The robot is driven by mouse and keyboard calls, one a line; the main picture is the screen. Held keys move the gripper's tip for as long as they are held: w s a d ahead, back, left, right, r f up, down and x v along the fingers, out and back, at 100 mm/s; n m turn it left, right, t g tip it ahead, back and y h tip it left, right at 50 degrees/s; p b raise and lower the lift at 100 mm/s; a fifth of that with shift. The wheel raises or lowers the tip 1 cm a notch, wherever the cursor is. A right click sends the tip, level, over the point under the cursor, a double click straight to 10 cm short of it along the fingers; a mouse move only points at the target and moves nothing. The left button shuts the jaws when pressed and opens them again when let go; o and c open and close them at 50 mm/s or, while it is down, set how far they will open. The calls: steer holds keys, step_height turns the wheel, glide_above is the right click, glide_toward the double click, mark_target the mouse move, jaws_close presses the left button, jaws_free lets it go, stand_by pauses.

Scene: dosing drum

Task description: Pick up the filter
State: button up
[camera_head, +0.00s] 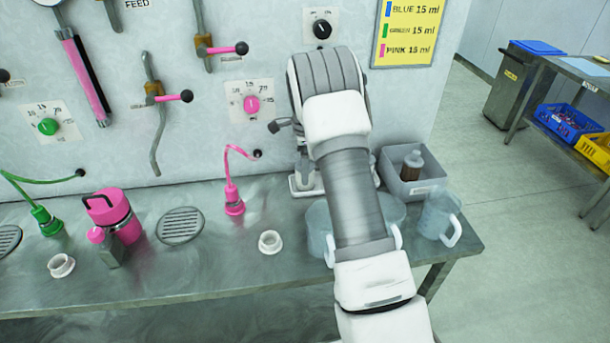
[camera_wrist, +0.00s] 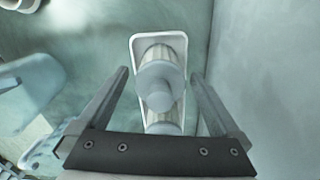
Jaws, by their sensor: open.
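In the wrist view, a pale grey-white filter (camera_wrist: 160,85) with a round cap sits in a narrow white tray (camera_wrist: 134,45). A second similar piece (camera_wrist: 163,128) lies in the tray below it in the picture, partly covered by the first. My gripper (camera_wrist: 159,75) is open, with one finger on each side of the tray. Nothing is held between the fingers; I cannot tell their exact height above the filter. In the head view, part of the white tray (camera_head: 304,191) shows by the wall; my arm hides the gripper and most of the tray.
A wall stands close on the tray's right in the wrist view. Translucent jugs (camera_head: 438,217) and a grey bin with a brown bottle (camera_head: 412,165) stand near my arm. A pink hose nozzle (camera_head: 233,200) and a white ring (camera_head: 270,242) are to the left.

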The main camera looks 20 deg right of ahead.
steer(key=c, duration=1.4)
steer(key=shift+r, duration=0.2)
